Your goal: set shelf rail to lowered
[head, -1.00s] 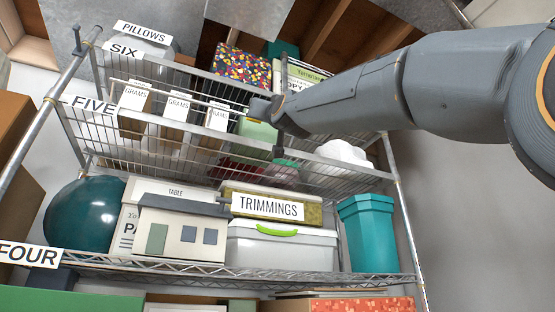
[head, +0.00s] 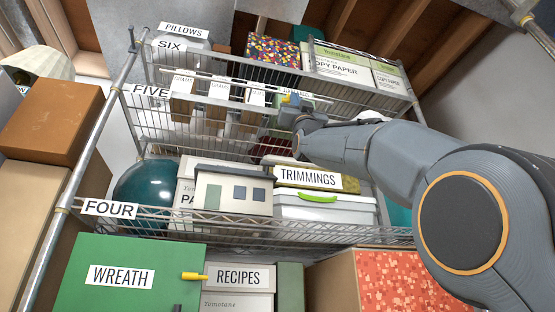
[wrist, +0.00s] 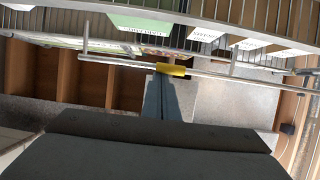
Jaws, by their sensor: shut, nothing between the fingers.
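The shelf rail is a thin pale bar (head: 225,79) across the front of the level marked FIVE, at the height of the tops of the GRAMS boxes. In the wrist view the rail (wrist: 110,60) crosses the upper part and carries a yellow grip (wrist: 172,69). My gripper (head: 291,106) is at the rail's right part, in front of the shelf. In the wrist view its shut fingers (wrist: 162,95) reach up to the yellow grip. They hold nothing, and I cannot tell whether they touch it. My gripper and arm hide part of the shelf behind.
A TRIMMINGS box (head: 308,179), a toy house (head: 233,190) and a teal ball (head: 143,193) stand on the level below. A brown box (head: 52,118) is at the left. Another yellow handle (head: 193,276) shows beside the green WREATH box (head: 125,253).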

